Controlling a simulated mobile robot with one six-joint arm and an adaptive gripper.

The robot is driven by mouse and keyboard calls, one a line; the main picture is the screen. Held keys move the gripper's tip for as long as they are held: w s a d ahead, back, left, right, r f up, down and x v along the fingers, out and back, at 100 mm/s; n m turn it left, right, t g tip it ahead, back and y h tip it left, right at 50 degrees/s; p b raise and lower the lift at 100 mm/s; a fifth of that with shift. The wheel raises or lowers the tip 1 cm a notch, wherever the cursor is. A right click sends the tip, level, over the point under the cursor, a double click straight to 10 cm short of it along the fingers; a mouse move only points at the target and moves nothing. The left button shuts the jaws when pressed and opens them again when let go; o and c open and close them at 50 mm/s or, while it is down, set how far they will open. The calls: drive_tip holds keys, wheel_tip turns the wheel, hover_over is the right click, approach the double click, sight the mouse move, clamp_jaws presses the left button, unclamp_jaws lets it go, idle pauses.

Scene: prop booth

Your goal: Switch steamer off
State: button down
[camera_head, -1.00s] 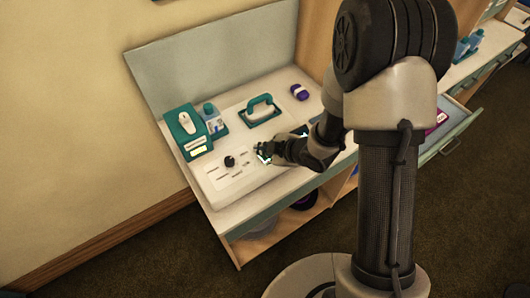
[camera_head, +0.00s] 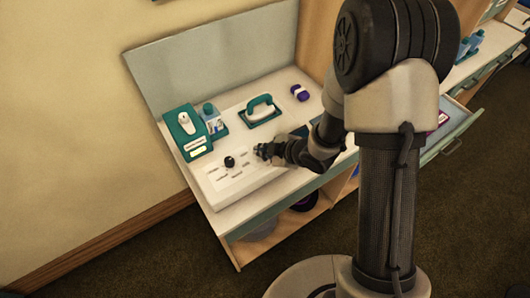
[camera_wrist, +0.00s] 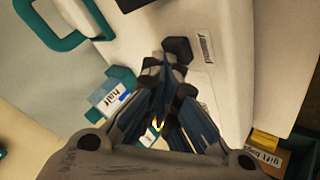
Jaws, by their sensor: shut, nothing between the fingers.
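A white panel (camera_head: 215,181) with small printed marks lies on the counter at the left and carries a round black knob (camera_head: 229,161). I take it for the steamer's control panel. My gripper (camera_head: 261,152) is shut and empty, low over the panel, to the right of the knob in the head view. In the wrist view my gripper (camera_wrist: 164,68) points at the white surface, and a dark shape shows right at its fingertips. I cannot tell whether that is the knob, or whether there is contact. The knob's setting is too small to read.
An open drawer (camera_head: 453,134) juts out at the right.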

wheel_tip(320, 180, up, 6)
drive_tip(key=p, duration=0.5)
drive_tip(key=shift+r, duration=0.15)
idle(0.6)
